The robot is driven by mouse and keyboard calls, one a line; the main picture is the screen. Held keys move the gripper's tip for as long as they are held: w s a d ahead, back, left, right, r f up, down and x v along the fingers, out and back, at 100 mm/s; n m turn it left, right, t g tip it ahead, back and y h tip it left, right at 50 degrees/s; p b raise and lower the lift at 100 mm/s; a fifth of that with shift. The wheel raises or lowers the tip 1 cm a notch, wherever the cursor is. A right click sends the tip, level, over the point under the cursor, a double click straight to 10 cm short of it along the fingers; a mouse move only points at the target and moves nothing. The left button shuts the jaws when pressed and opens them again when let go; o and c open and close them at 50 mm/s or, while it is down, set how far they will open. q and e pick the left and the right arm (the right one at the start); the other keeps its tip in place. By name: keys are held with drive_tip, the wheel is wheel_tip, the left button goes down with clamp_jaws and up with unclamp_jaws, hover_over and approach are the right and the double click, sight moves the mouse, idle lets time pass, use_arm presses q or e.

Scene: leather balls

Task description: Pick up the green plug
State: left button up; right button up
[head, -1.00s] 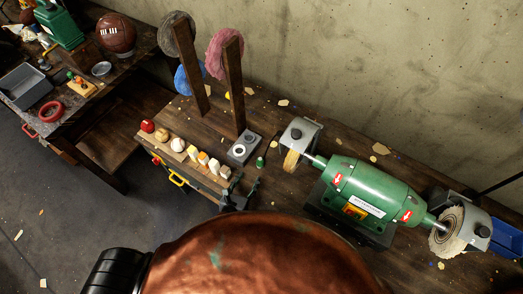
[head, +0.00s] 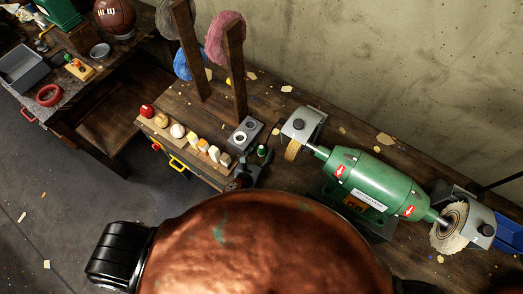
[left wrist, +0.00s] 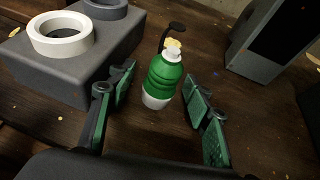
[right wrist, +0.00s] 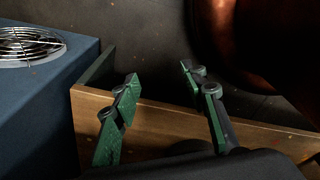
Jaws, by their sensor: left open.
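The green plug (head: 262,151) stands upright on the wooden bench beside the grey block with round holes. In the left wrist view, the plug (left wrist: 163,80) is a ribbed green body with a white base and a pale top. My left gripper (left wrist: 157,88) is open, its green-padded fingers on either side of the plug, with gaps visible. In the head view, my left gripper (head: 243,174) is small and dark, just in front of the plug. My right gripper (right wrist: 159,80) is open and empty over a wooden panel edge.
The grey block (head: 245,134) is close left of the plug. A green grinder (head: 370,180) stands to the right, with a grey guard (head: 302,123) nearby. A wooden rack (head: 188,140) holds several small pieces. A blue box with a fan grille (right wrist: 45,90) shows in the right wrist view.

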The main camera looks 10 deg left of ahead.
use_arm(q)
drive_tip(key=c, duration=1)
drive_tip(key=shift+c, duration=0.9)
use_arm(e)
drive_tip(key=shift+s, duration=0.4)
